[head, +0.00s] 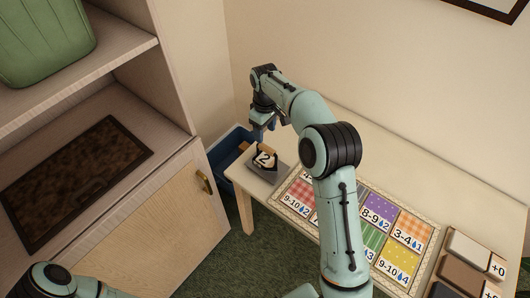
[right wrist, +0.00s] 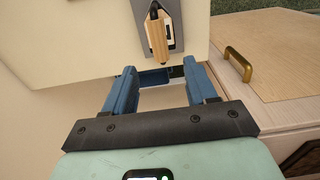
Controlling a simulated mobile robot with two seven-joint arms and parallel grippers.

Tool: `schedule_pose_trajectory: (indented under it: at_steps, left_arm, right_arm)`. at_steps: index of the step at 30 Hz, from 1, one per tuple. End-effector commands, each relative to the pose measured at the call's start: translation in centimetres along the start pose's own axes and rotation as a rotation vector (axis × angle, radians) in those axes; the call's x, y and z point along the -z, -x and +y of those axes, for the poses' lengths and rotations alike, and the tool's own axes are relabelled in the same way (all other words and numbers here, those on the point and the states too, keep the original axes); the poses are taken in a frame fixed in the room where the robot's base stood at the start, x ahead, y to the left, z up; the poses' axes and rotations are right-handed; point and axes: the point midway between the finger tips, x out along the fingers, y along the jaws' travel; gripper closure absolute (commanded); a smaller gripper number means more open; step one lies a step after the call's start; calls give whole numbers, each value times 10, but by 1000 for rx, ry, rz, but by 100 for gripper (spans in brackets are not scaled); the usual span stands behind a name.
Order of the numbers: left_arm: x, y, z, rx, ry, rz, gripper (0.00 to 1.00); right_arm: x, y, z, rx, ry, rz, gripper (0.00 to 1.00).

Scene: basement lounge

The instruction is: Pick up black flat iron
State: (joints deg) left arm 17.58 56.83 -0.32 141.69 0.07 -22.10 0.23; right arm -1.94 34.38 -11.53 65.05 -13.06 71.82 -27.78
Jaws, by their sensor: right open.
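What looks like the black flat iron (head: 272,154) sits on a small grey plate (head: 279,176) at the left end of the table. It is small, dark and partly covered by a pale card marked 2. In the right wrist view a dark piece (right wrist: 154,12) with a light wooden part (right wrist: 158,38) shows on the grey plate at the top, beyond the fingertips. My right gripper (head: 257,130) is at the table's left end, near the plate, with its fingers partly hidden. In the right wrist view its blue fingers (right wrist: 160,72) are apart with nothing held between them. My left gripper is out of view.
The table (head: 340,120) carries a coloured patterned mat (head: 378,212) with numbered squares and several blocks (head: 466,245) at right. A blue bin (head: 226,160) stands on the floor between the table and a wooden cabinet (head: 150,215) with a brass handle (head: 204,181).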

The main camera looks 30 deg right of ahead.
Motion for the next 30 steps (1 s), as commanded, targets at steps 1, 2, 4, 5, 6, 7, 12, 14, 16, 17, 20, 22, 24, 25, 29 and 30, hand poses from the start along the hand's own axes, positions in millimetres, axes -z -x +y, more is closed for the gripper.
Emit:
schedule_pose_trajectory:
  at_steps: [1, 2, 4, 5, 6, 7, 12, 14, 16, 17, 20, 22, 24, 25, 29, 30]
  left_arm:
    - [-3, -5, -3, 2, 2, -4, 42]
    - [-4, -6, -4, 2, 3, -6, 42]
    - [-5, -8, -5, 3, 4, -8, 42]
    - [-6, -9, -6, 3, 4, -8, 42]
    - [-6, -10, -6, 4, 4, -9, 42]
    - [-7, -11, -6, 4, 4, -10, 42]
    - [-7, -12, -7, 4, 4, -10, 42]
    - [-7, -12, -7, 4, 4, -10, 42]
    - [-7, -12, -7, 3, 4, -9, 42]
    - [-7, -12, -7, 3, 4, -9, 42]
    - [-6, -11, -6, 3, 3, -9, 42]
    - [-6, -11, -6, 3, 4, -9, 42]
    - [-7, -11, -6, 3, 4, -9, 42]
    - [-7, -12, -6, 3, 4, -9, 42]
    - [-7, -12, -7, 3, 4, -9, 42]
    - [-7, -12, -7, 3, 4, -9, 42]
  right_arm:
    - [-2, -15, -1, 3, -1, -7, 43]
    - [-3, -21, -1, 3, -1, -7, 43]
    - [-3, -36, -1, 3, -1, -8, 43]
    - [-2, -42, 0, 3, -1, -7, 43]
    - [-2, -48, 0, 3, -1, -7, 43]
    - [-2, -53, 0, 2, -1, -6, 43]
    - [-1, -69, 0, 2, -1, -3, 43]
    - [-1, -71, 0, 2, -1, -2, 43]
    - [-1, -77, 1, 2, -2, -4, 43]
    - [-1, -81, 2, 2, -2, -4, 43]
    - [-1, -96, 4, 3, -2, -5, 43]
    - [0, -107, 4, 3, -1, -4, 43]
    - [0, -115, 4, 2, -1, -2, 43]
    - [0, -118, 4, 2, -1, -2, 43]
    - [0, -122, 5, 1, -1, -2, 43]
    - [0, -122, 5, 1, -1, -1, 43]
